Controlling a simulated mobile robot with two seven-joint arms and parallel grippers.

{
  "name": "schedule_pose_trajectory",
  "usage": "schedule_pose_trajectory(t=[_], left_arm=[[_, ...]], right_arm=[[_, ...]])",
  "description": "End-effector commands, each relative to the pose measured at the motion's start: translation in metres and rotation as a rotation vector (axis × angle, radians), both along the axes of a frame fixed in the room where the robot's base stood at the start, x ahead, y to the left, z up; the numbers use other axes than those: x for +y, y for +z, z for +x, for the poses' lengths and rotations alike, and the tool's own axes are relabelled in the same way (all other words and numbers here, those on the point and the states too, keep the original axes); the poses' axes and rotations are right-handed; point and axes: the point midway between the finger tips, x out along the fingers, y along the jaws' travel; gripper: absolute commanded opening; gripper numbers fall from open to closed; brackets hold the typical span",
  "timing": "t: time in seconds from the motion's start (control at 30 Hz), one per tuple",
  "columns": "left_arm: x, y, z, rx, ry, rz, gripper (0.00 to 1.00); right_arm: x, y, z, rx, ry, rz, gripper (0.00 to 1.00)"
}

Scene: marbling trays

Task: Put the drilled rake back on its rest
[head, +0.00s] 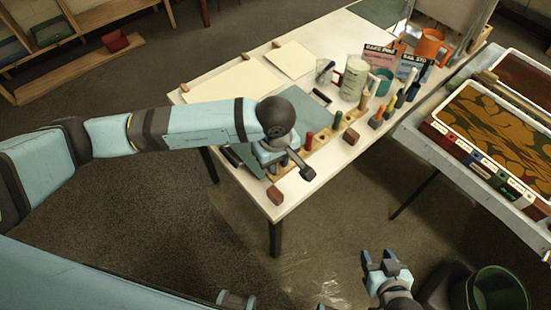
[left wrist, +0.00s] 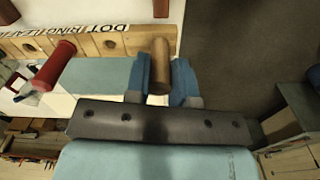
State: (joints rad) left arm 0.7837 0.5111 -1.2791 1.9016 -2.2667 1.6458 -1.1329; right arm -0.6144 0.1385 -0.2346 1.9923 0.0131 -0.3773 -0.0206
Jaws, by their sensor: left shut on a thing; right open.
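My left gripper (head: 277,167) is shut on a brown wooden handle, which shows between the blue fingers in the left wrist view (left wrist: 159,66). The handle's lower end and any rake head are hidden, so I cannot tell if it is the drilled rake. It overlaps the end of a wooden rack (left wrist: 98,44) with a lettered strip reading "DOT", "RING", "LEAF". I cannot tell if it touches the rack. The rack also shows in the head view (head: 322,136). My right gripper (head: 386,266) is open and empty, low and away from the table.
Brown blocks (head: 274,196) lie near the table (head: 288,203) edge. A marbling tray (head: 520,130) is on the right. A dark green bin (head: 497,290) is near my right gripper.

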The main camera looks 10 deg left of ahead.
Motion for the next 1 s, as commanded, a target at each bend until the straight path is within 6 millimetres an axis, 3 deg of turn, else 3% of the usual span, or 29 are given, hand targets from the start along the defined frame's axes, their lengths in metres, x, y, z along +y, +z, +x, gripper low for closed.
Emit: schedule_pose_trajectory(t=[1.0], left_arm=[[-0.001, -0.054, 0.0, -0.004, -0.005, 0.001, 0.0]], right_arm=[[0.002, -0.052, 0.001, 0.021, -0.008, 0.015, 0.52]])
